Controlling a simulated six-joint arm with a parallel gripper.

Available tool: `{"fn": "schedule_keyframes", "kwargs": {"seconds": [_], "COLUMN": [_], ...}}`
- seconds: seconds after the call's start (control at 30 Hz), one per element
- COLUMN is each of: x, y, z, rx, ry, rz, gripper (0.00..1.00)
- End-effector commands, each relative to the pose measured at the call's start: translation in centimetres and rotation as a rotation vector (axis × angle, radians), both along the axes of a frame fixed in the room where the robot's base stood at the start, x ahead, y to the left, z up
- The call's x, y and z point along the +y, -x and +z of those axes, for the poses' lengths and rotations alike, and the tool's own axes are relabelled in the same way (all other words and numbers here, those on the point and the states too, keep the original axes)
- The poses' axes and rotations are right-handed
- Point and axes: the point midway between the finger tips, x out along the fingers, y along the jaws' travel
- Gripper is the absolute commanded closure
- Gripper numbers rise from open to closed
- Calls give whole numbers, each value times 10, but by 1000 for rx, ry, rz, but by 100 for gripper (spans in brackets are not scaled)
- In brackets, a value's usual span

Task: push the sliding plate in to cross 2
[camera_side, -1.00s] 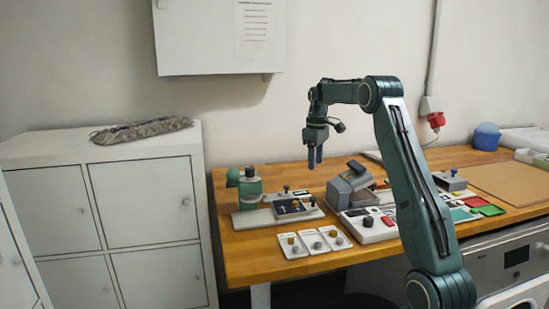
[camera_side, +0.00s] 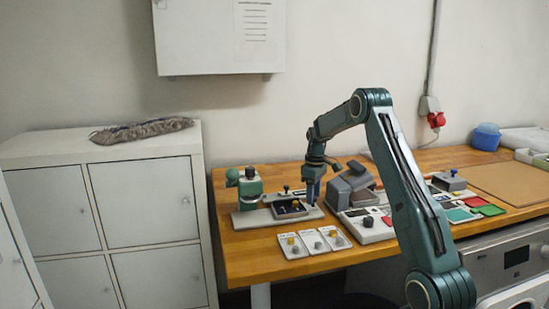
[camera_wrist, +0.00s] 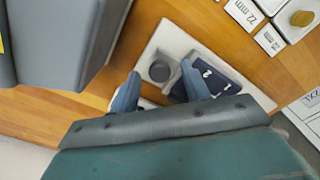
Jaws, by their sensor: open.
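The dark sliding plate (camera_side: 290,209) lies on the white base beside the green upright fixture in the side view. In the wrist view a dark blue plate (camera_wrist: 222,80) shows white marks 1 and 2, partly covered by a finger. A round grey knob (camera_wrist: 159,71) stands at its left on the white base (camera_wrist: 172,38). My gripper (camera_side: 313,199) is low at the right end of this assembly. In the wrist view my gripper (camera_wrist: 160,72) is open, its fingers on either side of the knob. I cannot tell whether they touch it.
The green fixture (camera_side: 250,187) stands left of the plate. A grey angled machine (camera_side: 350,187) is close on my gripper's right. Several white cards with knobs (camera_side: 314,240) lie in front.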

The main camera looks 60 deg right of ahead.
Motion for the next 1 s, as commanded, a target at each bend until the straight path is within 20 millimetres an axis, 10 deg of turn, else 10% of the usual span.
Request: {"fn": "schedule_keyframes", "kwargs": {"seconds": [0.37,0.6,1.0], "x": [0,0,20], "y": [0,0,-21], "z": [-4,-4,-3], "rx": [0,0,0], "ry": [0,0,0], "rz": [0,0,4], "gripper": [53,100,100]}}
